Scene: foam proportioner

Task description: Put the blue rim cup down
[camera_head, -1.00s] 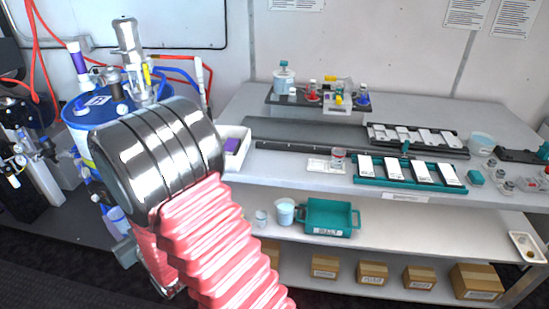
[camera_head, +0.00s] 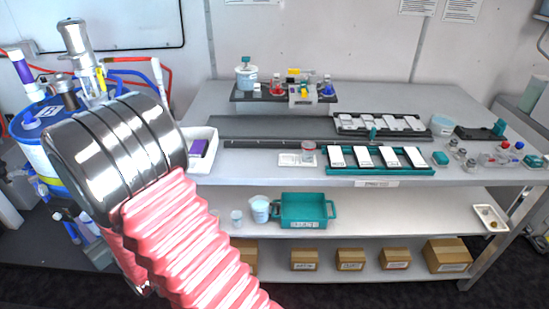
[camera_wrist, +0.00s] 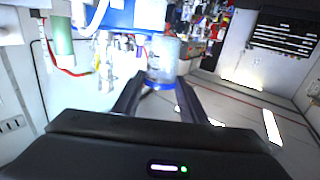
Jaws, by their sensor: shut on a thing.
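The blue rim cup (camera_wrist: 163,58) shows in the wrist view as a clear cup with a blue band (camera_wrist: 160,85) at its end nearer my gripper. My gripper (camera_wrist: 161,78) is shut on it, with one dark finger on each side. What lies directly beneath the cup is not clear. In the head view my arm's metal joint and red sleeve fill the left foreground, and I cannot make out my gripper or the held cup there.
A grey workbench (camera_head: 260,165) carries a teal rack (camera_head: 390,169) with white cards and a red-rimmed cup (camera_head: 308,153). A teal tray (camera_head: 305,224) and a small cup (camera_head: 237,217) stand on the lower shelf (camera_head: 400,210). A blue drum (camera_head: 35,125) stands at left.

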